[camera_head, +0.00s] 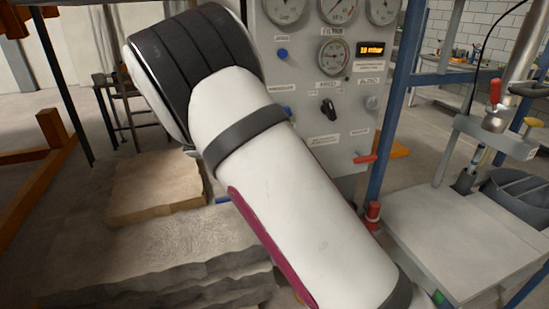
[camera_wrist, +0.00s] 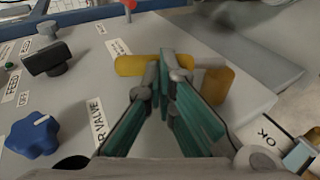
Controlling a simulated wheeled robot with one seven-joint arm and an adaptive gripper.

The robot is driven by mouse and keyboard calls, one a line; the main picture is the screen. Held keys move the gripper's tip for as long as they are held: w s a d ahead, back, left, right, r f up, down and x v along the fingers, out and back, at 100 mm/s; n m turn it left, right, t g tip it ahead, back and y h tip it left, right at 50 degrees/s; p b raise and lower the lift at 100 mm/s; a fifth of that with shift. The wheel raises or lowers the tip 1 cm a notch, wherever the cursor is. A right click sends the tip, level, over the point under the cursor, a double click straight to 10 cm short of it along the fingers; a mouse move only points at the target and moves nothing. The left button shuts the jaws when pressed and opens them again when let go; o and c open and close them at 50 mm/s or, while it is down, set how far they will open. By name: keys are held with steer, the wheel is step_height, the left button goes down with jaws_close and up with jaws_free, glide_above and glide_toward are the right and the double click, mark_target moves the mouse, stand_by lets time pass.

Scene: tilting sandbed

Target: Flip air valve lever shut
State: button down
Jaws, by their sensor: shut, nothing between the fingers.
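A yellow lever (camera_wrist: 137,65) shows in the wrist view on the grey control panel, behind my fingers. An orange-yellow piece (camera_wrist: 217,86) shows on the other side of the fingers; I cannot tell whether it is part of the same lever. A label ending in "R VALVE" (camera_wrist: 98,121) is left of the fingers. My gripper (camera_wrist: 165,72) is shut and empty, its fingertips in front of the yellow lever; I cannot tell whether they touch it. In the head view my arm hides the gripper.
The panel (camera_head: 345,103) carries gauges, a black knob (camera_head: 328,109) and a red handle (camera_head: 366,159). In the wrist view, a blue knob (camera_wrist: 33,136) and black selector (camera_wrist: 46,60) lie left. A press table (camera_head: 455,235) stands right; a sand block (camera_head: 155,188) lies left.

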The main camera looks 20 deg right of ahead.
steer(key=d+y, duration=0.2)
steer(key=y, duration=0.1)
steer(key=shift+d+m, duration=0.2)
steer(key=shift+m, duration=0.1)
steer(key=shift+d+f+y, duration=0.25)
steer(key=shift+d+y, duration=0.2)
steer(key=shift+y, duration=0.1)
steer(key=shift+d+f+y, duration=0.2)
steer(key=shift+d+y, duration=0.2)
steer(key=shift+y, duration=0.15)
steer(key=d+f+y+b, duration=0.2)
steer(key=d+f+y, duration=0.1)
steer(key=shift+d+g, duration=0.2)
steer(key=shift+g, duration=0.1)
steer(key=shift+s+d+f, duration=0.1)
steer(key=shift+d+f, duration=0.1)
steer(key=shift+f, duration=0.05)
